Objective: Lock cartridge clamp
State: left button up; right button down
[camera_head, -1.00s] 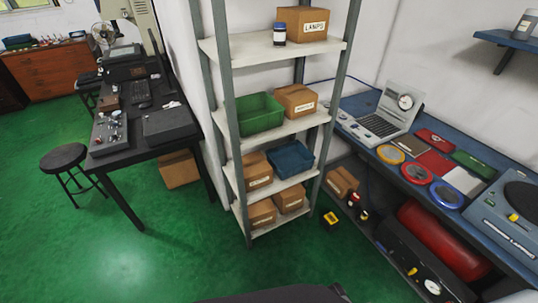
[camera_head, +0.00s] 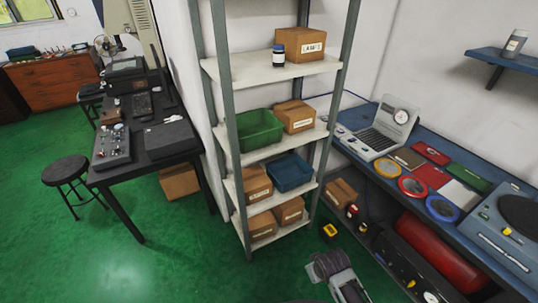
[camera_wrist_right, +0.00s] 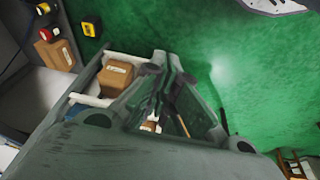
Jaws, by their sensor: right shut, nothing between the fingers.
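I cannot make out a cartridge clamp or a cartridge in either view. My right gripper (camera_wrist_right: 168,62) shows in the wrist view with its grey fingers together and nothing between them. It is over green floor beside the shelf rack, touching nothing that I can see. In the head view a grey part of my right arm shows at the bottom, right of centre. My left gripper is not in view.
A shelf rack (camera_head: 275,68) with boxes and bins stands in the middle. At right, a blue workbench (camera_head: 470,170) carries a laptop-like device (camera_head: 385,135), yellow, red and blue rings (camera_head: 442,208) and a blue-grey machine (camera_head: 500,240).

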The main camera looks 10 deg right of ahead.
jog(key=w+a+r+n+t+h+p, duration=0.1)
jog(key=w+a+r+n+t, duration=0.25)
jog(key=w+r, duration=1.05)
jog(key=w+a+r+n+t+h, duration=0.15)
jog(key=w+a+r, duration=0.45)
jog(key=r, duration=1.4)
jog(key=w+a+r+n+t+p, duration=0.1)
jog(key=w+r+n+t, duration=0.2)
jog(key=w+r, duration=1.2)
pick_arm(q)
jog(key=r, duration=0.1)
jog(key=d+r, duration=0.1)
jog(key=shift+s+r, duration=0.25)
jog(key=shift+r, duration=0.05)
pick_arm(e)
jog(key=s+a+r+n+t+h, duration=0.1)
jog(key=a+r+t+h, duration=0.1)
jog(key=r, duration=1.2)
jog(key=s+a+r+n+t+h, duration=0.1)
jog(key=s+a+r+t, duration=0.1)
jog(key=r, duration=1.3)
jog(key=s+a+r+n+t+h, duration=0.1)
jog(key=a+r+t+h, duration=0.1)
jog(key=r, duration=1.3)
jog(key=shift+s+a+n+h, duration=0.3)
jog(key=shift+s+a+h, duration=0.05)
jog(key=shift+s+a, duration=0.05)
